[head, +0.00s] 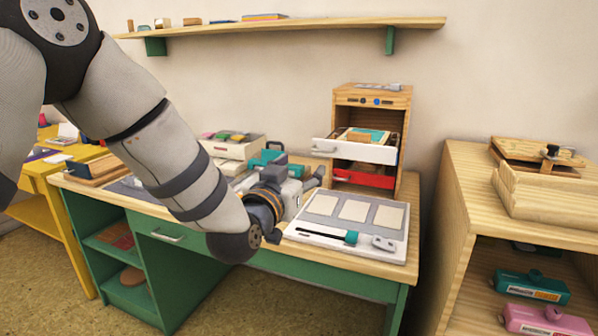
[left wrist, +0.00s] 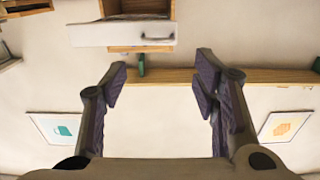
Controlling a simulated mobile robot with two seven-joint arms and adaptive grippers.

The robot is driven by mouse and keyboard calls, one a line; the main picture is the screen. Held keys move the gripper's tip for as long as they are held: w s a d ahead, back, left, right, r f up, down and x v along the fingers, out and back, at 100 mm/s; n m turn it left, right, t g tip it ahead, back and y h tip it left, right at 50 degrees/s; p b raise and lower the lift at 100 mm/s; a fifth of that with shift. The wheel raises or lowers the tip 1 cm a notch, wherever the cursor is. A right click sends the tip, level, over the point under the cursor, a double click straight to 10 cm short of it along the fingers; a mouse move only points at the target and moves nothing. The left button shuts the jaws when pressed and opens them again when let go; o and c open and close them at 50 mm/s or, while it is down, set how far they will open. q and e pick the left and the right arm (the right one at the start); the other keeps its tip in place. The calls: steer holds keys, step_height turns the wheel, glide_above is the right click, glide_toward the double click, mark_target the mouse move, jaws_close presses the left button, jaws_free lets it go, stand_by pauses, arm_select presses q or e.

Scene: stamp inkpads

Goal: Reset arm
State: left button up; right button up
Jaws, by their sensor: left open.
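My left arm comes in from the upper left of the head view, and its gripper (head: 316,178) is over the green desk, near the open drawers of the wooden cabinet. In the left wrist view the two fingers of the left gripper (left wrist: 161,85) are wide apart with nothing between them. The white drawer (head: 368,151) is pulled out and holds a teal pad and other pieces; it also shows in the left wrist view (left wrist: 120,34). A red drawer (head: 362,178) is partly out below it. My right gripper is not in view.
A grey-white board (head: 350,212) with three pale panels lies on the desk (head: 160,208) right of the gripper. A wooden shelf unit (head: 455,220) with stamp inkpads (head: 533,285) stands at right. A wall shelf (head: 300,27) runs above.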

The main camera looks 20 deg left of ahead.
arm_select(q)
steer(key=shift+s, duration=0.15)
steer(key=s+f+g+p, duration=0.1)
steer(key=s+f+g, duration=0.4)
steer(key=s+f, duration=0.8)
steer(key=s+f+g+p, duration=0.1)
steer(key=s+f+g, duration=0.55)
steer(key=f, duration=1.05)
steer(key=s+f+g, duration=0.2)
steer(key=s+g, duration=0.1)
steer(key=s, duration=0.8)
steer(key=s+a+f+g+p, duration=0.1)
steer(key=s+f+g, duration=0.1)
steer(key=s, duration=1)
steer(key=s+a+f+g, duration=0.1)
steer(key=s+g, duration=0.3)
steer(key=s, duration=0.8)
steer(key=shift+a+f+n+y+p, duration=0.2)
steer(key=shift+f+n+y+p, duration=0.1)
steer(key=shift+f+n, duration=0.15)
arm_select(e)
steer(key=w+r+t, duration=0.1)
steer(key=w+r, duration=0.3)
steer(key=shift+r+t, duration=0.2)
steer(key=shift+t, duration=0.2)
